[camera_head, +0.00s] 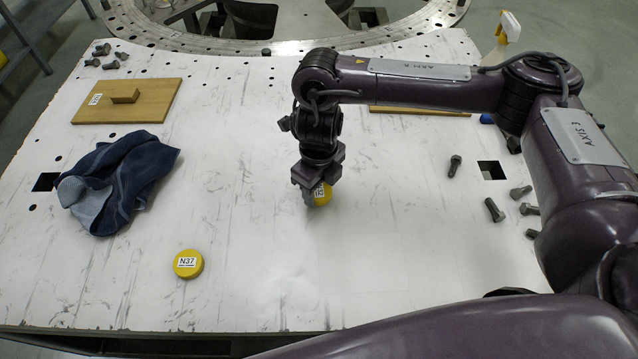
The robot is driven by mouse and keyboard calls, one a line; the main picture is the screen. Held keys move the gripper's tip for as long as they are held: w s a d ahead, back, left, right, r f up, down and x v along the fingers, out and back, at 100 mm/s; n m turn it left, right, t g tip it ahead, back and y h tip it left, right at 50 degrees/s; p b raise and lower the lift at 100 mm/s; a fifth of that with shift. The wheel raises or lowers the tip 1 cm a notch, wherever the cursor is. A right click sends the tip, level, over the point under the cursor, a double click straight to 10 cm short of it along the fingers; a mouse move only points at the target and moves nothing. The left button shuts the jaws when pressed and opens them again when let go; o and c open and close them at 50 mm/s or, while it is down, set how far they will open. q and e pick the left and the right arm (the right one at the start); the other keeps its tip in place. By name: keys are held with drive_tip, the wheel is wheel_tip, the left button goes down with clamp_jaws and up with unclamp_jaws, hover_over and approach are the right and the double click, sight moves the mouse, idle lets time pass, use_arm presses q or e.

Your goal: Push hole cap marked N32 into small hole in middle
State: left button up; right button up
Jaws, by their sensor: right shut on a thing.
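A yellow hole cap (322,195) with a white label hangs in my right gripper (313,188), over the middle of the white plate (250,200). The label is turned sideways and partly covered, so I cannot read it. The cap is tilted on edge. I cannot tell whether it touches the plate. No small hole shows around the gripper; the spot right under it is hidden. Another yellow cap, marked N37 (188,264), lies flat near the front, left of the gripper. My left gripper is not in view.
A dark blue cloth (122,180) lies by the left square hole (45,182). A wooden cover with a handle (128,100) lies behind it. Bolts (494,210) lie around the right square hole (491,171). A spray bottle (508,27) stands at the back right. The front middle is clear.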

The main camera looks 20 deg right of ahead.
drive_tip(key=shift+f+b, duration=0.6)
drive_tip(key=shift+f, duration=0.15)
idle(0.5)
drive_tip(key=o, duration=1)
drive_tip(key=shift+o, duration=0.2)
drive_tip(key=shift+r, duration=0.15)
wheel_tip(320, 180, up, 8)
drive_tip(key=shift+f, duration=0.15)
drive_tip(key=shift+f, duration=0.1)
